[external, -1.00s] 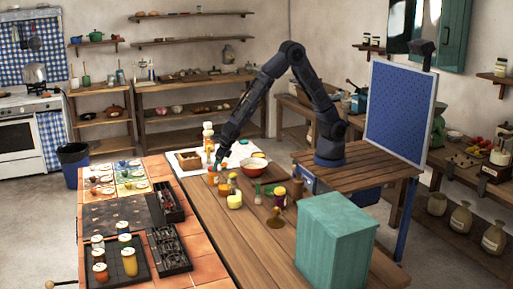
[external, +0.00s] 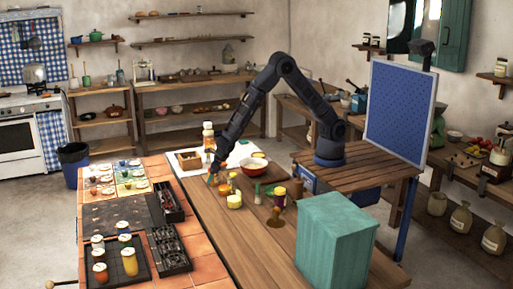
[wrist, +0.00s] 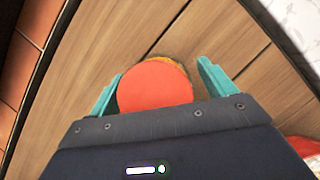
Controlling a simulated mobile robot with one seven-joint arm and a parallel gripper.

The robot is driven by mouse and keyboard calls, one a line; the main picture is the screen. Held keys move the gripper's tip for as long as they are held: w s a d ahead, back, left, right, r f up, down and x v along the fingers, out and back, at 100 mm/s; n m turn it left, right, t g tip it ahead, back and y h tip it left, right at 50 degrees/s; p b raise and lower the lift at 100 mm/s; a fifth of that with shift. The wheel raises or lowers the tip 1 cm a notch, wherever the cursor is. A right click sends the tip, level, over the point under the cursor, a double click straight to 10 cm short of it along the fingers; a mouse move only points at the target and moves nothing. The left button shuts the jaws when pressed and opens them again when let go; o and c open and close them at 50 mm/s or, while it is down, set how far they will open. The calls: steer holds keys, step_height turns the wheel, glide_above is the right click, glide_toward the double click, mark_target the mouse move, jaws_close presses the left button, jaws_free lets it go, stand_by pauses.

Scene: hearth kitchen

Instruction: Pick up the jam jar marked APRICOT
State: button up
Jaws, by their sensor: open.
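In the wrist view, a jar with a round orange-red lid (wrist: 155,86) stands on the wooden table between the two teal fingers of my gripper (wrist: 160,80). A sliver of orange-yellow shows past the lid's far edge. No label is readable, so I cannot tell whether it is APRICOT. The fingers are apart, one on each side of the lid, and I see no clear grip. In the external view, my gripper (external: 214,178) points down low over the tabletop, close to several small jars. The jar under it is partly hidden there and too small to read.
A red-rimmed bowl (external: 253,165) and a white bottle (external: 208,134) are behind. A teal box (external: 335,245) fills the front right.

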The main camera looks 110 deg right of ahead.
steer(key=c, duration=1.5)
steer(key=shift+o, duration=0.2)
steer(key=shift+r, duration=0.15)
